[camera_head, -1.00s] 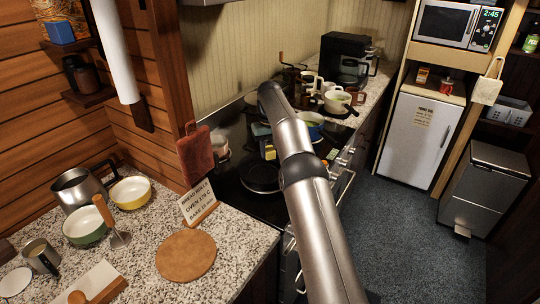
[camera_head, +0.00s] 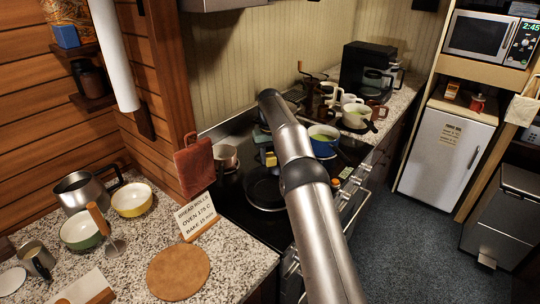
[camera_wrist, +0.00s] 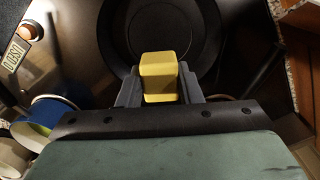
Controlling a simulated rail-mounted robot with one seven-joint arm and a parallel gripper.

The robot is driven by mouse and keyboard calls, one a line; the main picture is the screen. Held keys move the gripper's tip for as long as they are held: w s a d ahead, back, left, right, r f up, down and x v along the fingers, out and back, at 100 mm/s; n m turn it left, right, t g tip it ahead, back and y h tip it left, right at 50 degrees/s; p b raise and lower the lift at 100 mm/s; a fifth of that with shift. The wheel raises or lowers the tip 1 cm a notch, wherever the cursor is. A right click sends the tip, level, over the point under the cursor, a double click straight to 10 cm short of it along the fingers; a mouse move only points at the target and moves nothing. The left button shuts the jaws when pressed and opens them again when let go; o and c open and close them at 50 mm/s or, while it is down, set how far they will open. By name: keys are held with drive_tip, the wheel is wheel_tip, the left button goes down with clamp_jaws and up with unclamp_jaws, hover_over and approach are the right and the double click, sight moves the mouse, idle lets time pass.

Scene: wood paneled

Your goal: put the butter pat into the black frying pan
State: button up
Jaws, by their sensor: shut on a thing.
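The yellow butter pat (camera_wrist: 158,74) is between the two fingers of my gripper (camera_wrist: 159,88) in the wrist view. My gripper is shut on it. The black frying pan (camera_wrist: 208,42) lies beyond the pat in that view, with the pat overlapping its near rim. In the head view the pan (camera_head: 265,193) sits on the dark stove top, and the butter pat (camera_head: 270,159) shows as a small yellow block above and behind it. My gripper (camera_head: 267,151) is partly hidden by my arm there. The exact height above the pan is hard to tell.
A blue pot (camera_head: 323,141) stands on the stove right of my arm, and a metal pot (camera_head: 225,158) stands at its back left. Mugs and a coffee machine (camera_head: 367,72) fill the far counter. A recipe sign (camera_head: 197,215) stands on the near counter.

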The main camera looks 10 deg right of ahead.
drive_tip(key=shift+f+b, duration=2.2)
drive_tip(key=shift+f, duration=3.25)
drive_tip(key=o, duration=1.1)
drive_tip(key=shift+c, duration=0.2)
wheel_tip(320, 180, up, 12)
drive_tip(key=shift+p, duration=1.25)
drive_tip(key=shift+r, duration=0.1)
